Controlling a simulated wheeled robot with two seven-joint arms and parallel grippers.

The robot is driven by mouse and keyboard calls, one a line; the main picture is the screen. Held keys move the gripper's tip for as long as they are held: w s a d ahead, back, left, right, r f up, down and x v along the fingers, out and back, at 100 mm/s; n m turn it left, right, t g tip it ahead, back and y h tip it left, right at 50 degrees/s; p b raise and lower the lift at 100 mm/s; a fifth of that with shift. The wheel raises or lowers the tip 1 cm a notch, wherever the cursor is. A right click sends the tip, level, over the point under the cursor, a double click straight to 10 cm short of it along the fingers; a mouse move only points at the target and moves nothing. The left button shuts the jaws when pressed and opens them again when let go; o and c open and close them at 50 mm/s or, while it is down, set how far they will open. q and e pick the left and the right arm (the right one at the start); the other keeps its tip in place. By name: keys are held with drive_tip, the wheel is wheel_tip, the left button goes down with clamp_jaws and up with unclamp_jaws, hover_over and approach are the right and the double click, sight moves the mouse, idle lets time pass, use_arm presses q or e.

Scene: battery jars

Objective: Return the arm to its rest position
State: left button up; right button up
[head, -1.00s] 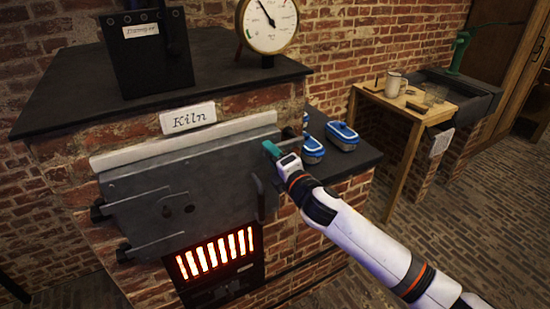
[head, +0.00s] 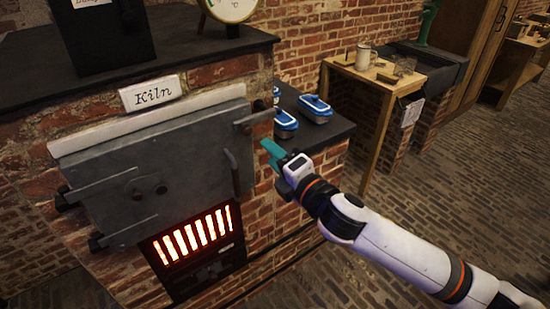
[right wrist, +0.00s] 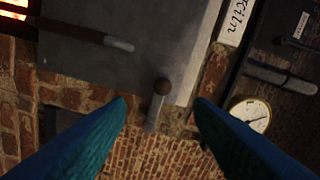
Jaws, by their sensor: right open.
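My right gripper (head: 272,157) is in front of the brick kiln, at the right edge of its closed grey door (head: 160,170). In the right wrist view its two teal fingers (right wrist: 160,115) are spread apart with nothing between them. Beyond the gap a knobbed latch (right wrist: 158,98) of the door shows, apart from the fingers. The door handle (head: 232,172) is left of the gripper in the head view. My left gripper is not in view.
Blue and white lidded boxes (head: 315,109) stand on the dark ledge (head: 330,135) right of the kiln. The grate (head: 193,238) glows below the door. A wooden table (head: 375,82) with a mug (head: 363,56) is further right. The brick floor (head: 420,190) is clear.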

idle(0.3)
drive_tip(key=w+d+f+m+g+h, duration=0.1)
drive_tip(key=w+d+f+m+h, duration=0.2)
drive_tip(key=f, duration=0.6)
drive_tip(key=w+d+f+m+h, duration=0.2)
drive_tip(key=d+f+m, duration=0.25)
drive_tip(key=f, duration=0.45)
drive_tip(key=s+d+f+m+g+h, duration=0.1)
drive_tip(key=s+d+f+m, duration=0.15)
drive_tip(key=f, duration=0.55)
drive_tip(key=s+d+f+m+g+h, duration=0.1)
drive_tip(key=s+d+f+m, duration=0.15)
drive_tip(key=f, duration=0.45)
drive_tip(key=s+d+f+m+g+h, duration=0.1)
drive_tip(key=s+d+f+m+g, duration=0.15)
drive_tip(key=f, duration=0.55)
drive_tip(key=s+d+f+m+g+h, duration=0.1)
drive_tip(key=s+d+f+m+g, duration=0.25)
drive_tip(key=s+f, duration=0.9)
drive_tip(key=s+d+f+m+g+h, duration=0.15)
drive_tip(key=s+d+f+m, duration=0.3)
drive_tip(key=s+f, duration=0.85)
drive_tip(key=s+d+m+g, duration=0.1)
drive_tip(key=s+m+g, duration=0.2)
drive_tip(key=s, duration=1.7)
drive_tip(key=shift+d+f, duration=0.15)
drive_tip(key=shift+f, duration=0.3)
